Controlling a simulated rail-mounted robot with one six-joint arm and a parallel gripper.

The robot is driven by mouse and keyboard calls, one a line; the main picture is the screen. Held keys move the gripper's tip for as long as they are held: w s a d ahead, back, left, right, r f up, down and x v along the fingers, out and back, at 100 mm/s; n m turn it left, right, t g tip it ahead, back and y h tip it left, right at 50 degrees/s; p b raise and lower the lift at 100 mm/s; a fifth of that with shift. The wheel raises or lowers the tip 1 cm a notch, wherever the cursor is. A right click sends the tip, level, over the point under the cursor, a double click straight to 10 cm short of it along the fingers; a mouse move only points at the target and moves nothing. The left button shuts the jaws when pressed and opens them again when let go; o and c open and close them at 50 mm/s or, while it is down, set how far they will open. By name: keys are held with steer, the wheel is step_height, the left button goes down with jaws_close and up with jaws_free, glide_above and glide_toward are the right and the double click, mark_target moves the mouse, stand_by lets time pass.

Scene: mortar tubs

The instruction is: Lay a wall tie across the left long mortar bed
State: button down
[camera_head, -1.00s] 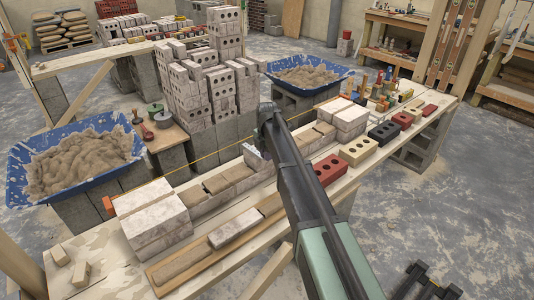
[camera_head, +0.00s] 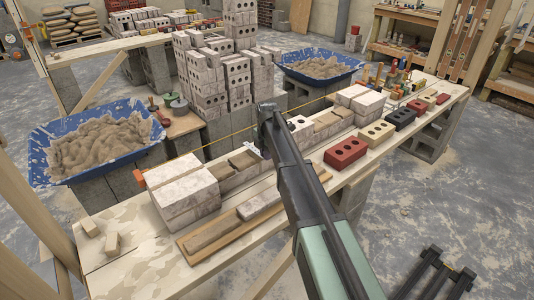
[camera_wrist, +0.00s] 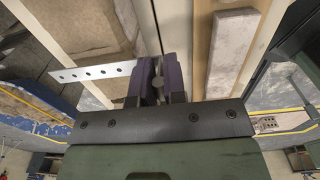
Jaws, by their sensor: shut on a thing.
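My gripper (camera_head: 266,135) is over the low brick course on the bench in the head view. In the wrist view my gripper (camera_wrist: 159,80) is shut on a wall tie (camera_wrist: 90,73), a flat pale metal strip with a row of holes that sticks out to the left. The tie shows only as a small pale piece in the head view (camera_head: 253,149). The left long mortar bed (camera_head: 221,170) is a brownish strip on the course, just right of the left block stack. The tie appears held above the course; I cannot tell the gap.
A block stack (camera_head: 185,196) stands at the course's left end. A board (camera_head: 185,246) with greyish slabs lies in front. Red, buff and black bricks line the bench to the right. Blue mortar tubs (camera_head: 60,181) and a tall brick stack stand behind. A yellow string runs along the course.

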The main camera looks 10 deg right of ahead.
steer(key=shift+f+b, duration=0.4)
steer(key=shift+f, duration=0.45)
steer(key=shift+f, duration=0.15)
steer(key=c, duration=1.1)
jaws_free()
step_height(320, 180, up, 11)
steer(key=p, duration=1.1)
steer(key=shift+s, duration=0.1)
